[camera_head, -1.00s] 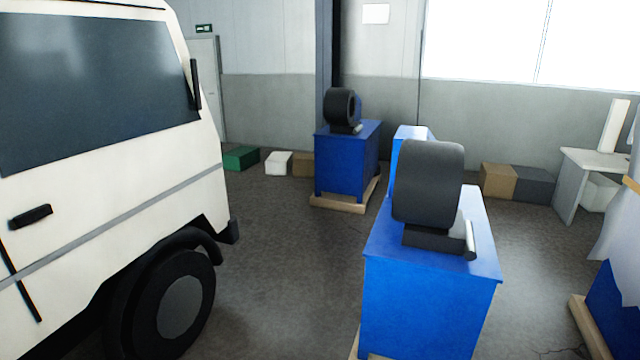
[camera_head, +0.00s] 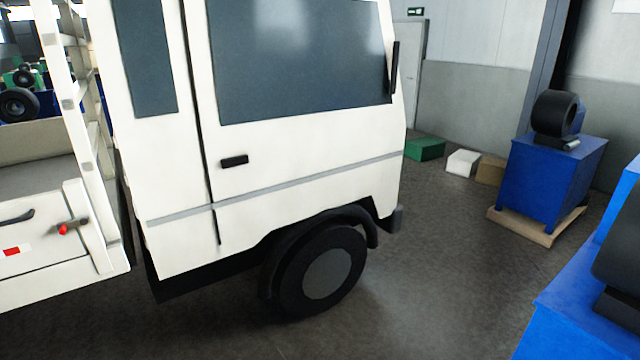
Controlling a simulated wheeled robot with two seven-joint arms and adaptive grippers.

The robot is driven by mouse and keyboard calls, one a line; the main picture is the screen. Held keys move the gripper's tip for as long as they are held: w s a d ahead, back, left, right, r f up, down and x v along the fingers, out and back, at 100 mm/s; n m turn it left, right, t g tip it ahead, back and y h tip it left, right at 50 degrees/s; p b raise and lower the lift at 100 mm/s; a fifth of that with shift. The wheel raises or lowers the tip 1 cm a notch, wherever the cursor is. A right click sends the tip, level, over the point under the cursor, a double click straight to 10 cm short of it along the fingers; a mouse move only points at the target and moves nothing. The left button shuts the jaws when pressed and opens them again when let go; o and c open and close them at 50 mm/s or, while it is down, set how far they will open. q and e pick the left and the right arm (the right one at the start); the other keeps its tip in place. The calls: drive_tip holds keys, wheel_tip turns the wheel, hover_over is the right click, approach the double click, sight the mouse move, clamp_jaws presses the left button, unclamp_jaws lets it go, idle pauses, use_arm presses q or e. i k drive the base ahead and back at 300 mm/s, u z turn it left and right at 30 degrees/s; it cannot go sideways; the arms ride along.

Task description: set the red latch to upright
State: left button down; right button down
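A small latch with a red part (camera_head: 63,229) shows at the left, on the white side panel of the truck bed (camera_head: 45,262), close to the bed's front corner post. Its lever looks tilted or lying sideways, with a dark end to the right of the red part; it is too small to be sure of its exact angle. Neither of my grippers is in view.
The white truck cab (camera_head: 300,160) with its front wheel (camera_head: 322,275) fills the middle. Blue machine cabinets stand at the right, one (camera_head: 550,180) on a wooden pallet (camera_head: 530,228). Open grey floor (camera_head: 430,300) lies between truck and cabinets. Boxes (camera_head: 463,163) line the wall.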

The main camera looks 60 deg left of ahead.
sight(62, 227)
drive_tip(key=u, duration=1.9)
drive_tip(key=i, duration=0.75)
drive_tip(key=u, duration=2.4)
